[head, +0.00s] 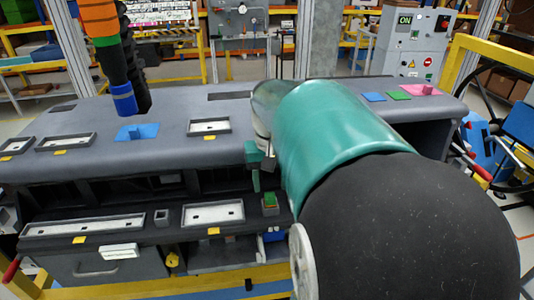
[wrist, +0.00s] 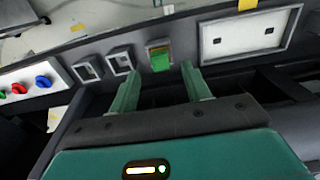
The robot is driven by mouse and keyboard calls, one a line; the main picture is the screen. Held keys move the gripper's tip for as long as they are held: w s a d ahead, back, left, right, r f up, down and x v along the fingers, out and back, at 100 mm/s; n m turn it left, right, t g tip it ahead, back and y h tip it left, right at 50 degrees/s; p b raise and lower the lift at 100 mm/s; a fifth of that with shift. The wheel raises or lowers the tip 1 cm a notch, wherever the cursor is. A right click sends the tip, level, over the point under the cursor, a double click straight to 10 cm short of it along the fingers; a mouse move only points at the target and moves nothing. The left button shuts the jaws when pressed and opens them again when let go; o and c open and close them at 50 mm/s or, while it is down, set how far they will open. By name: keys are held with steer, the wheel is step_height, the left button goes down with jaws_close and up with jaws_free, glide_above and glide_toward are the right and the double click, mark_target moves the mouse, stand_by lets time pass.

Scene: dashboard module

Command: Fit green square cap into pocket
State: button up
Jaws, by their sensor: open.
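A green square cap (wrist: 160,59) is at a small framed pocket (wrist: 157,44) in the wrist view. It covers the lower part of the frame, with a brownish strip showing above it. I cannot tell whether it is seated, tilted or only resting there. The cap also shows in the head view (head: 270,199) on the lower front ledge. My gripper (wrist: 160,71) is open, with its two green fingers apart on either side of the cap and just short of it. No contact is visible. In the head view my arm hides much of the gripper.
Two empty small square pockets (wrist: 104,64) lie left of the cap, and a large white rectangular recess (wrist: 249,34) lies right. Red and blue knobs (wrist: 42,81) are farther left. The dashboard (head: 180,150) has an overhanging upper deck; a flat green square (head: 399,95) lies on it.

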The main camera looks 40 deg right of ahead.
mark_target(270, 196)
step_height(270, 196, up, 10)
steer(key=shift+f, duration=0.15)
stand_by(0.6)
steer(key=s+a+f+n+t, duration=0.2)
steer(key=a+f+n, duration=0.1)
steer(key=a, duration=0.8)
steer(key=s+a+f+n+t, duration=0.2)
steer(key=a+f, duration=0.4)
steer(key=a, duration=0.6)
steer(key=shift+n+t, duration=0.8)
steer(key=shift+n, duration=0.1)
steer(key=shift+s+d, duration=0.1)
